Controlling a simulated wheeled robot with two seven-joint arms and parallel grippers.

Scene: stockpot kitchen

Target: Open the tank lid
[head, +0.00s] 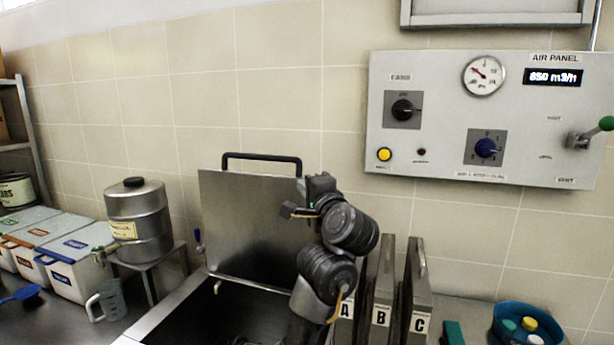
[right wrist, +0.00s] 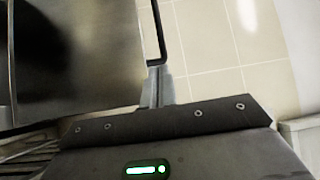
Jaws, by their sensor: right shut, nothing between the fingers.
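The tank lid (head: 250,225) is a flat metal plate. It stands raised, almost upright, at the back edge of the dark open tank (head: 225,312), near the tiled wall. Its black bar handle (head: 262,156) runs along the top edge. My right gripper (head: 305,186) is beside the lid's upper right corner, close to the handle's right end. In the right wrist view its fingers (right wrist: 157,87) are shut with nothing between them. The handle (right wrist: 157,30) shows just beyond the fingertips, and the lid (right wrist: 75,60) fills the left side. My left gripper is not in view.
Upright panels marked A, B and C (head: 381,316) stand right of my right arm. The air panel (head: 450,125) hangs on the wall. A metal canister (head: 140,225), a clear jug (head: 108,302) and lidded bins (head: 80,262) are at left. A blue bowl (head: 525,318) is at right.

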